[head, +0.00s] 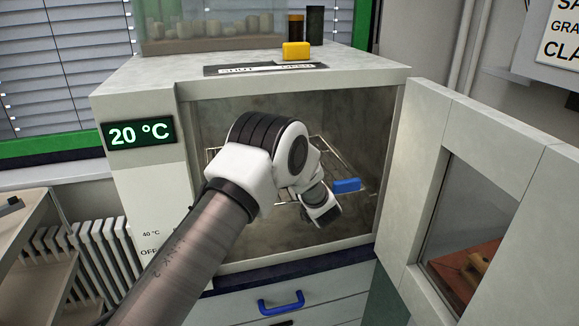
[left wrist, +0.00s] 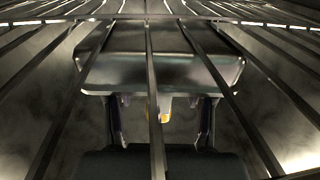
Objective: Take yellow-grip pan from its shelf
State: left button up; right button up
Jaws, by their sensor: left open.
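The yellow grip (left wrist: 163,106) shows as a small yellow-orange patch in the left wrist view, at the near edge of a grey metal pan (left wrist: 160,72). It lies between the two fingers of my open left gripper (left wrist: 162,122), partly hidden by shelf bars; I cannot tell whether they touch it. In the head view my left gripper (head: 322,214) is inside the open cabinet, pointing down and right, near the wire shelf (head: 325,152). My arm hides the pan with the yellow grip there. A blue grip (head: 347,185) shows to the right of the gripper.
The cabinet door (head: 465,170) stands open at the right. The cabinet's display (head: 138,133) reads 20 °C. A yellow block (head: 296,51) and dark bottles stand on top. A drawer with a blue handle (head: 281,302) is below. Wire bars cross close in front of the wrist camera.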

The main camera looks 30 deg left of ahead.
pick_arm(q)
jog(key=shift+w+a+f, duration=0.2)
jog(key=shift+a, duration=0.15)
jog(key=shift+s+d+r, duration=0.1)
jog(key=shift+d, duration=0.05)
jog(key=shift+s+d+r, duration=0.15)
jog(key=shift+d+r, duration=0.05)
jog(key=shift+d, duration=0.1)
jog(key=shift+c, duration=1.4)
jog(key=shift+d+r, duration=0.15)
jog(key=shift+d, duration=0.05)
grip_shut()
jog(key=shift+a, duration=0.2)
